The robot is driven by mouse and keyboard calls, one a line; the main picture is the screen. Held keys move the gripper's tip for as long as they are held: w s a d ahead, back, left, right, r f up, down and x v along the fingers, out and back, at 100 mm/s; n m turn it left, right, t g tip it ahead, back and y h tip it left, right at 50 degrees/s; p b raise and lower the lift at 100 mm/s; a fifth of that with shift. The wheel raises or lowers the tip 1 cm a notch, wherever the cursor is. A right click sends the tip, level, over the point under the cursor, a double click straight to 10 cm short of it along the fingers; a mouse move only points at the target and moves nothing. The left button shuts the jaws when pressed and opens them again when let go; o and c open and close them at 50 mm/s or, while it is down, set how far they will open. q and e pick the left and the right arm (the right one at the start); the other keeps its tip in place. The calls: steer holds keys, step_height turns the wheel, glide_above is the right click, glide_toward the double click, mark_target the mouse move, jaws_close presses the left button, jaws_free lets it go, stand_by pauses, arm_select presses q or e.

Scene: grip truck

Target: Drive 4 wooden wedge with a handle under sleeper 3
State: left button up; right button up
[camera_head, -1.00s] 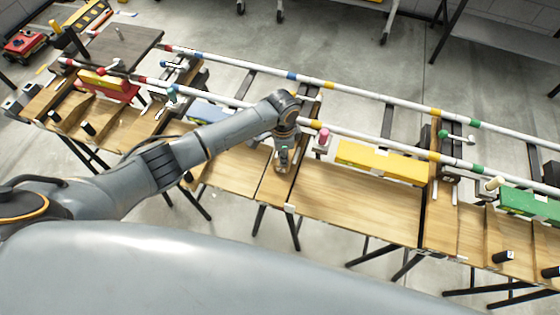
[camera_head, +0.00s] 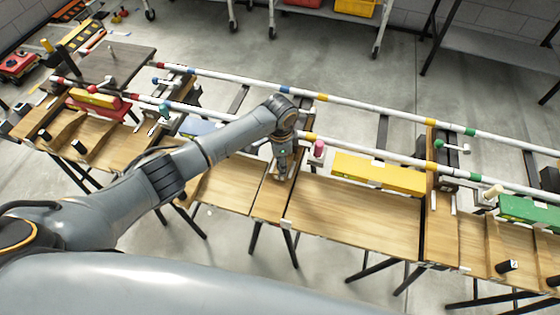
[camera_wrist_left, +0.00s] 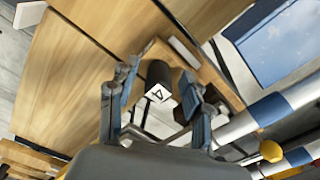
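The handle of wedge 4 is a black cylinder (camera_wrist_left: 158,76) with a white end marked 4, in the left wrist view. It stands between the two fingers of my left gripper (camera_wrist_left: 160,98), which are spread with gaps beside it. A pale wooden piece (camera_wrist_left: 222,88) lies just beyond the handle. In the head view my left gripper (camera_head: 283,168) points down at a narrow wooden board (camera_head: 270,201); the wedge there is mostly hidden by it. I cannot tell which sleeper is number 3. My right gripper is not in view.
Two white rails with coloured bands (camera_head: 364,141) run behind the gripper. A yellow block (camera_head: 378,174) and a pink-topped peg (camera_head: 319,150) stand to its right. Another black handle (camera_head: 506,266) lies far right. The wide wooden panel (camera_head: 355,219) is clear.

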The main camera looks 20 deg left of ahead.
arm_select(q)
step_height(320, 180, up, 12)
stand_by(0.7)
step_height(320, 180, up, 4)
steer(key=p, duration=0.5)
